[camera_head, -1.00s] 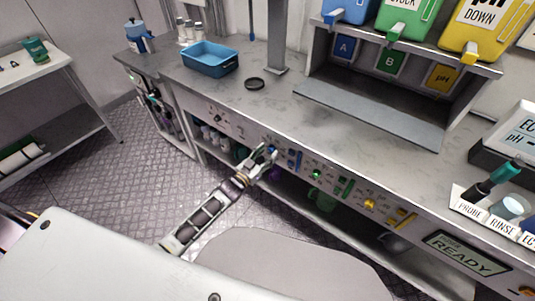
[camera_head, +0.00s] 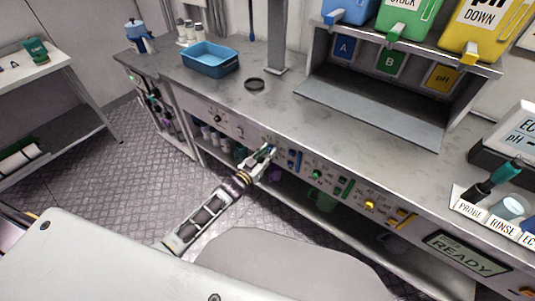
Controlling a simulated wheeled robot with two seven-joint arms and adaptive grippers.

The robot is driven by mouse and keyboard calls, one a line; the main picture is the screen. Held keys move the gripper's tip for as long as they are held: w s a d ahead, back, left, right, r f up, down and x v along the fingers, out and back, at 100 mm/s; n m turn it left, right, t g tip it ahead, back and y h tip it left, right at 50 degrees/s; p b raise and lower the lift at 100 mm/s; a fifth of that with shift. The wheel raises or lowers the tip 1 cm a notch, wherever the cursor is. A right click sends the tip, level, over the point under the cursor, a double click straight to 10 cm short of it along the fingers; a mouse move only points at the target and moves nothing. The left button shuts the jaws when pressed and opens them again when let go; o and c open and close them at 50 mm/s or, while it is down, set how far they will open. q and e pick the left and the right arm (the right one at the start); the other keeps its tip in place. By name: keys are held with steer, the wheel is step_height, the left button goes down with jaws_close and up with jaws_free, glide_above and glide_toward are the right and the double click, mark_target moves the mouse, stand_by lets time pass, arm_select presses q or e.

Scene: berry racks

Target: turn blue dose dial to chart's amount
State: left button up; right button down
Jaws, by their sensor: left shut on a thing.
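My left gripper (camera_head: 266,154) reaches in from the lower left to the front panel of the grey bench. It is shut on the blue dose dial, which its fingers mostly hide. A blue bar (camera_head: 294,160) is on the panel just right of the gripper. A green dial (camera_head: 317,174) and a yellow dial (camera_head: 370,205) sit further right along the same panel. No dose chart can be made out in this view. My right gripper is not in view.
Blue, green and yellow containers (camera_head: 400,15) stand on the shelf unit at right. A READY display (camera_head: 466,255) is at lower right. Bottles stand on the shelf below the panel.

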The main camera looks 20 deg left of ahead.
arm_select(q)
steer(key=shift+m, duration=0.4)
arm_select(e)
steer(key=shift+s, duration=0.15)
arm_select(q)
steer(key=m+b, duration=0.1)
steer(key=m, duration=1.6)
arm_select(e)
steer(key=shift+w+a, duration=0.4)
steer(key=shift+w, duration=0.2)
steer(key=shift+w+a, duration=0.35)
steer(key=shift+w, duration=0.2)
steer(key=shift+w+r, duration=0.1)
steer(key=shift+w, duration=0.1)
arm_select(q)
steer(key=o, duration=1.1)
steer(key=shift+c, duration=0.2)
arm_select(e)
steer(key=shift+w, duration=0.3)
